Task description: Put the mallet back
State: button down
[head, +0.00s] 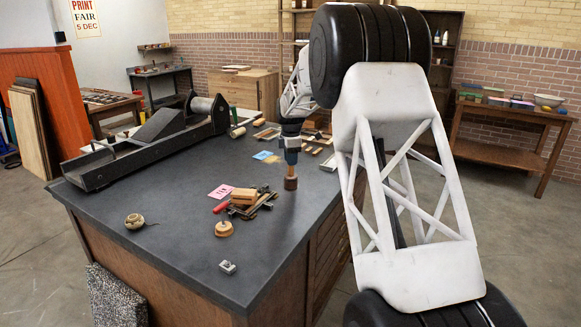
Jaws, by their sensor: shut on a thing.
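The mallet (290,183) hangs upright below my gripper (290,160), with its dark brown cylindrical head down and a short orange-brown stretch of handle showing above it. My gripper is shut on the handle, and its fingers hide the top of it. The mallet is over the right part of the dark worktop (180,240), right of a cluster of wood blocks and metal bars. I cannot tell whether its head touches the worktop or is a little above it. No marked place for the mallet can be made out.
A long press bed with a roller (150,140) fills the worktop's back left. Wood blocks (243,197), a pink card (221,191), a round wooden-based tool (224,229), a twine ball (134,221) and a small metal piece (228,267) lie about. The front middle is mostly clear.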

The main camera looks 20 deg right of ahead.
jog(key=shift+w, duration=0.35)
jog(key=shift+f, duration=1.75)
jog(key=c, duration=0.9)
grip_release()
jog(key=shift+f, duration=0.15)
notch_tip(320, 180, up, 12)
jog(key=shift+r, duration=0.1)
